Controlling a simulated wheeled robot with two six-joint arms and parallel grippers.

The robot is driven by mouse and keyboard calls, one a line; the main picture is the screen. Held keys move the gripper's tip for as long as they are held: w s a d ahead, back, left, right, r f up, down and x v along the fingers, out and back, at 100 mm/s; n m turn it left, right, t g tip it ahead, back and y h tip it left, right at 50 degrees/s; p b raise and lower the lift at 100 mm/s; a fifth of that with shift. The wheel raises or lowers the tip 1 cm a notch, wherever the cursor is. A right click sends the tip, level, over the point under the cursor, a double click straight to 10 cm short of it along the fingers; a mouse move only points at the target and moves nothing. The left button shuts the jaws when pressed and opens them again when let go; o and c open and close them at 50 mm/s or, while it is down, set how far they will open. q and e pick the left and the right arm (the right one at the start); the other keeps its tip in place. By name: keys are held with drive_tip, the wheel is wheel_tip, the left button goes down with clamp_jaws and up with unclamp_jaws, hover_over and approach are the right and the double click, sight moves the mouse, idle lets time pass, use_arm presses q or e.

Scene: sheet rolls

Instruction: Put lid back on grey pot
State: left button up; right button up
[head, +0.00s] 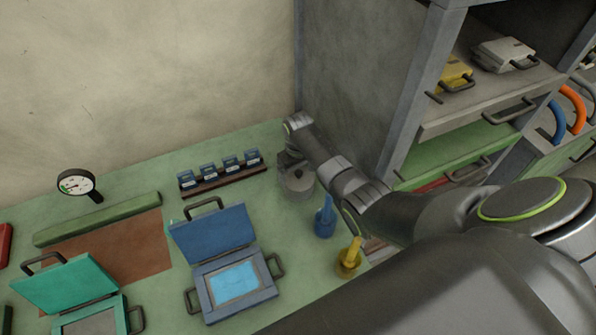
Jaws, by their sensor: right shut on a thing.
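The grey pot (298,190) stands at the back right of the green worktop, beside the tall grey cabinet. My right arm reaches over from the right, and its gripper (290,163) is at the pot's back left edge. The right gripper is shut on what appears to be the grey lid, at the top of the pot. The lid's outline blends with the pot and is partly hidden by my wrist, so I cannot tell whether it is seated. My left gripper is not in view.
A blue pot (325,228) and a yellow pot (347,266) stand in front of the grey pot. A rack of small dark blocks (222,176) lies to its left. An open blue case (225,270) and gauge (76,185) are further left. The cabinet (350,90) wall is close behind.

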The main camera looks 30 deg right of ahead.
drive_tip(key=shift+p, duration=0.3)
drive_tip(key=shift+f, duration=0.15)
idle(1.0)
drive_tip(key=shift+p, duration=0.3)
idle(0.6)
drive_tip(key=o, duration=0.7)
